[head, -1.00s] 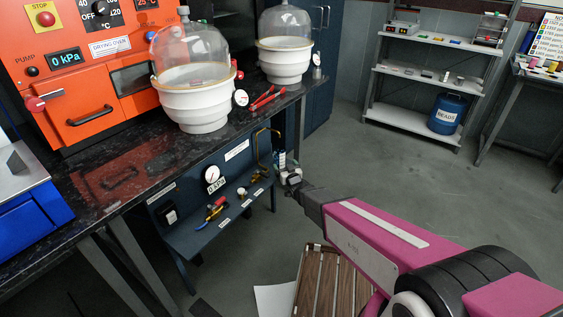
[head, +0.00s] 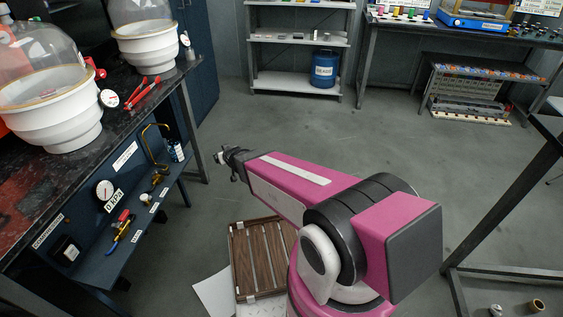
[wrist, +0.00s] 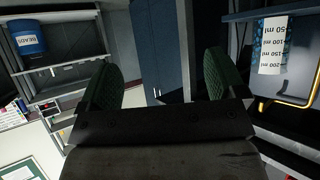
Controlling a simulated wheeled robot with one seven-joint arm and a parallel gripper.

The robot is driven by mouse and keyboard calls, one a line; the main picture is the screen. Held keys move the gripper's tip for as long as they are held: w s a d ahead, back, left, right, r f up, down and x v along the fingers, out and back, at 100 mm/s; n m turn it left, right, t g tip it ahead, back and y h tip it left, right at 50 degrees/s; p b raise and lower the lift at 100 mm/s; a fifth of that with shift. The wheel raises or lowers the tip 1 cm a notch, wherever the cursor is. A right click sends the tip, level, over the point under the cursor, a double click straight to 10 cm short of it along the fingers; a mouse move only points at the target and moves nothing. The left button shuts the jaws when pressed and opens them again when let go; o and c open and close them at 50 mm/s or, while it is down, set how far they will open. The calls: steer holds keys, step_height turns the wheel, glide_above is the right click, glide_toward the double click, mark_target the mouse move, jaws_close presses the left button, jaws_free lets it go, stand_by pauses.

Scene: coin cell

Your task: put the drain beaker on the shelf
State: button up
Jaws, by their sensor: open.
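The drain beaker (head: 177,151), a small clear graduated vessel with blue and white showing, stands at the far end of the low blue panel under the bench, close to a bent brass pipe. It also shows at the upper right of the wrist view (wrist: 272,45), with its ml marks. My gripper (head: 222,157) is open and empty, to the right of the beaker and apart from it. In the wrist view the two green-padded fingers (wrist: 160,78) stand wide apart with nothing between them. A grey shelf rack (head: 290,78) stands against the back wall.
A blue BEADS drum (head: 324,69) stands on the rack's bottom board; small items lie on the board above. White vessels with glass domes (head: 52,110) stand on the black bench (head: 120,125). A slatted wooden thing (head: 262,258) lies near my arm. The middle floor is clear.

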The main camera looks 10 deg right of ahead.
steer(key=s+d+r+m+g+h, duration=0.1)
steer(key=s+d+r+g, duration=0.2)
steer(key=s+d+g, duration=0.2)
steer(key=s+d+r+m+g+h, duration=0.2)
steer(key=s+d+g, duration=0.4)
steer(key=s+d, duration=0.5)
steer(key=d+r, duration=0.1)
steer(key=d, duration=0.5)
steer(key=shift+s+m, duration=0.3)
steer(key=shift+s, duration=0.1)
